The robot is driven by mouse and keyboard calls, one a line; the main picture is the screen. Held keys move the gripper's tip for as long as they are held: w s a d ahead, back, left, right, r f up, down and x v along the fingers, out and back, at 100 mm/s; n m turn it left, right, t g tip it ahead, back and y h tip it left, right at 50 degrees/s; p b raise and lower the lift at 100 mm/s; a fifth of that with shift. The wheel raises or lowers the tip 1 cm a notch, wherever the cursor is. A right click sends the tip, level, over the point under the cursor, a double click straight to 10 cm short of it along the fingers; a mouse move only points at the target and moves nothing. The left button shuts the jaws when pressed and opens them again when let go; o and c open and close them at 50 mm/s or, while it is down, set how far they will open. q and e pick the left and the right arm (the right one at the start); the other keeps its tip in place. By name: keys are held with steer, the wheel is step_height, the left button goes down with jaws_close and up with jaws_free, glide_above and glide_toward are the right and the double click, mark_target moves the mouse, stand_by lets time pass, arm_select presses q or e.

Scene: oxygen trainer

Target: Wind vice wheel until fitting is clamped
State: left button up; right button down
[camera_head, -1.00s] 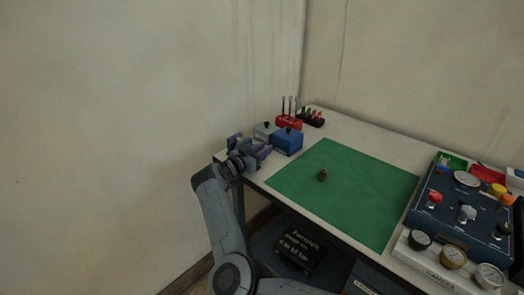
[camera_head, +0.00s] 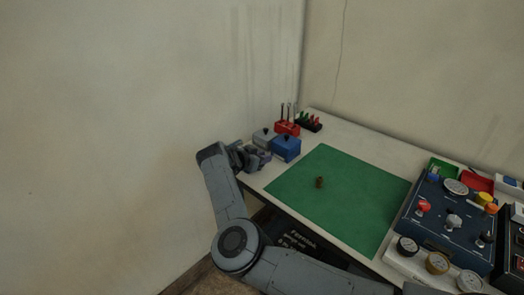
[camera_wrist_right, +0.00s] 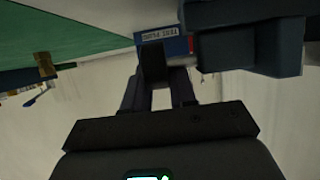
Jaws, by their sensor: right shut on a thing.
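The vice (camera_head: 258,158) is a blue-grey block at the left end of the bench. It also fills the upper right of the right wrist view (camera_wrist_right: 250,45). My right gripper (camera_head: 238,155) is at the vice's left side. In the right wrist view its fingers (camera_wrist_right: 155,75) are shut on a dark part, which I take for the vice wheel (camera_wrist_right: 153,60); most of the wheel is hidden. A small brass-brown fitting (camera_head: 320,182) stands on the green mat, apart from the vice. I cannot see whether anything sits between the vice jaws. My left gripper is not in view.
The green mat (camera_head: 340,215) covers the bench middle and is mostly clear. A blue box (camera_head: 286,148) and a grey box (camera_head: 262,138) stand behind the vice. Red and black tool racks are at the back. A dark panel (camera_head: 450,215) with knobs and gauges fills the right side.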

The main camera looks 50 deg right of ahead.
steer(key=shift+d+r+y+p, duration=0.2)
steer(key=shift+y+p, duration=0.55)
steer(key=shift+y, duration=0.05)
steer(key=shift+f+y, duration=0.15)
steer(key=shift+y, duration=0.15)
steer(key=c, duration=1.4)
jaws_free()
steer(key=shift+o, duration=0.6)
steer(key=shift+s+f, duration=0.1)
steer(key=shift+s, duration=0.05)
steer(key=shift+p, duration=0.3)
